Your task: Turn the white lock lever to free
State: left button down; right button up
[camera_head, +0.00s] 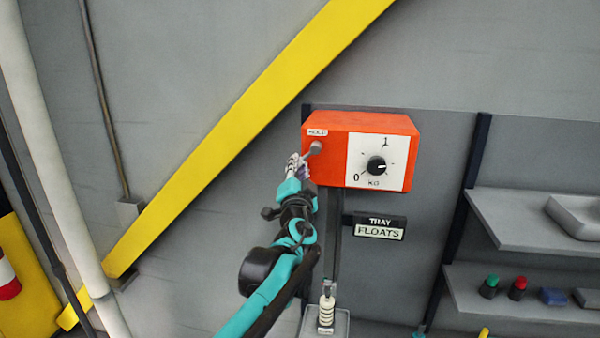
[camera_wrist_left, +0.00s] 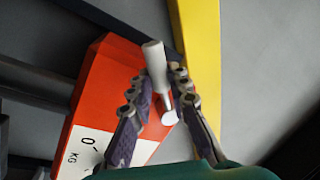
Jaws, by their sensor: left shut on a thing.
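The white lock lever (camera_head: 314,149) is on the left part of the front of the orange box (camera_head: 325,172), just below a small HOLD label (camera_head: 317,132). My left gripper (camera_head: 300,163) reaches up to it from below and is shut on it. In the left wrist view the lever (camera_wrist_left: 154,58) is a pale rod with a thick end, lying between the two fingers of my left gripper (camera_wrist_left: 160,88). The fingers hide part of the lever in the head view. My right gripper is in neither view.
A black dial (camera_head: 376,166) on a white plate marked 0 and KG is right of the lever. A TRAY FLOATS sign (camera_head: 380,227) hangs below the box. A yellow diagonal beam (camera_head: 230,140) runs behind my arm. Shelves (camera_head: 530,222) with small items are at right.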

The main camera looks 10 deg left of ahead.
pick_arm(q)
jog(key=shift+a+r+m, duration=0.25)
jog(key=shift+m, duration=0.45)
jog(key=c, duration=1.4)
grip_release()
jog(key=v, duration=1.2)
jog(key=shift+f, duration=0.1)
